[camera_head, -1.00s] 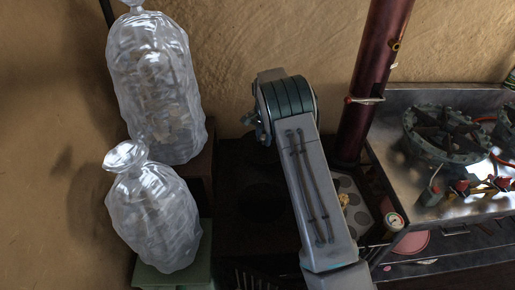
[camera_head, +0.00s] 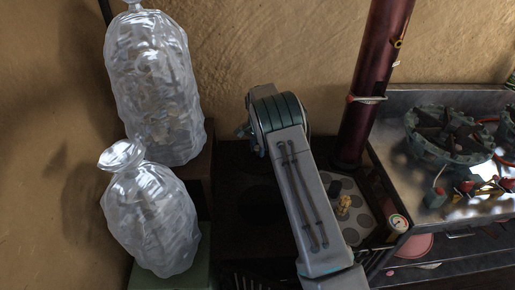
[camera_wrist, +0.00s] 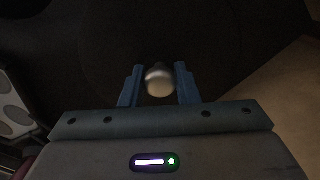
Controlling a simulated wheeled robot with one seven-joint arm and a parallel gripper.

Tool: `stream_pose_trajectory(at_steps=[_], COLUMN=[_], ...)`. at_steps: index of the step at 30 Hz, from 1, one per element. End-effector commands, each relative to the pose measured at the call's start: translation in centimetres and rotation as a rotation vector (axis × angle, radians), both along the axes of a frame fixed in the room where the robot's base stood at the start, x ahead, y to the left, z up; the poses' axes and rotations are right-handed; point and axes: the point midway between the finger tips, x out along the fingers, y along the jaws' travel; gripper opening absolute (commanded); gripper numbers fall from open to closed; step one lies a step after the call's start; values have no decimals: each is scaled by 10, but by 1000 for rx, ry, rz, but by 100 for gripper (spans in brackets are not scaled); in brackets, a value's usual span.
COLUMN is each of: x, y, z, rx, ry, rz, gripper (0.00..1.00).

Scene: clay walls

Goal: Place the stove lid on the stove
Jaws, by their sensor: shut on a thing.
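The stove (camera_head: 232,160) is a dark, low block in the middle of the head view, against the clay wall. A darker round patch (camera_head: 258,198) shows on its top beside my arm. In the wrist view my gripper (camera_wrist: 159,84) is shut on a rounded metallic knob (camera_wrist: 159,78), held between its two blue fingers. The knob belongs to the stove lid, whose dark surface (camera_wrist: 205,50) is hard to tell from what lies around it. My arm hides the gripper and lid in the head view, so I cannot tell the lid's height above the stove.
Two filled clear bags (camera_head: 155,85) (camera_head: 150,220) stand left of the stove. A dark red pipe (camera_head: 375,80) rises at its right rear. A pale tray with round spots (camera_head: 352,232) lies right of my arm. A metal counter with a gas burner (camera_head: 445,135) stands further right.

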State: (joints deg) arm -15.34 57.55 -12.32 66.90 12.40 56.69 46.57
Motion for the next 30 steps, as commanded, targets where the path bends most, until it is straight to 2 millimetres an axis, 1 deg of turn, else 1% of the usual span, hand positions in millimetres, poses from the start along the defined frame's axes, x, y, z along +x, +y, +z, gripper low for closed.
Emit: stream_pose_trajectory(at_steps=[1, 2, 3, 4, 12, 17, 20, 23, 30], x=[1, 0, 0, 0, 0, 0, 0, 0, 0], y=[0, 0, 0, 0, 0, 0, 0, 0, 0], z=[-1, -2, -2, -2, -1, 6, 17, 34, 84], rx=[1, 0, 0, 0, 0, 0, 1, 1, 1], ry=[-2, 0, 0, 0, 0, 0, -2, -2, -1], rz=[0, 0, 0, 0, 0, -1, -1, -1, -1], gripper=[0, 34, 45, 50, 50, 50, 50, 50, 50])
